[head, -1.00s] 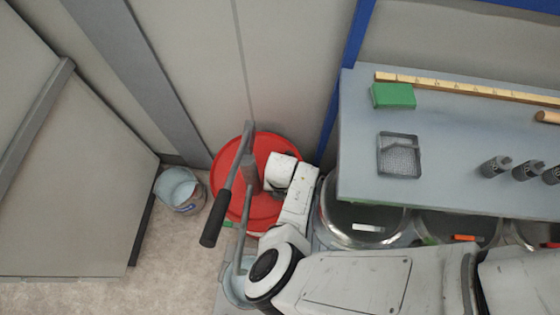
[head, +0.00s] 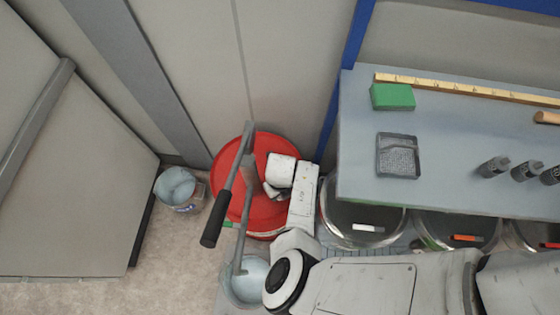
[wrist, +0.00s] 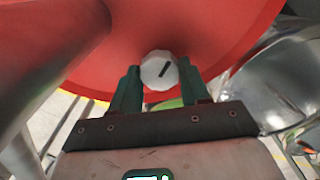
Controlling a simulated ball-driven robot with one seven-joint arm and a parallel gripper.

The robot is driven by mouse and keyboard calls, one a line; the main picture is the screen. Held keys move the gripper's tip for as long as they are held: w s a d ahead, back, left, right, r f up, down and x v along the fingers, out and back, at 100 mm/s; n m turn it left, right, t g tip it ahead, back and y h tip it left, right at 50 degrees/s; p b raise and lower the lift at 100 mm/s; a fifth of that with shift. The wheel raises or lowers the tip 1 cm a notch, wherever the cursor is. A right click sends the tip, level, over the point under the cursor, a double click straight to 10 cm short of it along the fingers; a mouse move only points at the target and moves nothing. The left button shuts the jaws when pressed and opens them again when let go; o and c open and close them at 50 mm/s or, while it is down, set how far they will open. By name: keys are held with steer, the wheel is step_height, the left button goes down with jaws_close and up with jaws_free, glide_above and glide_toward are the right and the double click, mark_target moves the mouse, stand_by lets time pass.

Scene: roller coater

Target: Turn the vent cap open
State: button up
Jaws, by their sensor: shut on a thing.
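The vent cap (wrist: 158,71) is a small white round knob with a dark slot mark, tilted in the wrist view. It sits at the red drum lid (wrist: 215,35), which fills the upper part of that view. My gripper (wrist: 158,78) has its two dark green fingers on either side of the cap, shut on it. In the head view, my gripper (head: 274,190) is over the red drum lid (head: 275,215), beside the grey pump post. The cap itself is hidden there by my wrist.
A grey pump with a black-handled lever (head: 216,218) rises from the drum, close to my gripper on the left. A small bucket (head: 178,188) stands on the floor. The grey bench (head: 450,150) and metal drums (head: 365,225) are on the right.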

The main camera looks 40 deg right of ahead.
stand_by(0.5)
steer(key=o, duration=1.1)
steer(key=shift+c, duration=0.2)
step_height(320, 180, up, 11)
steer(key=p, duration=0.1)
steer(key=shift+f, duration=0.15)
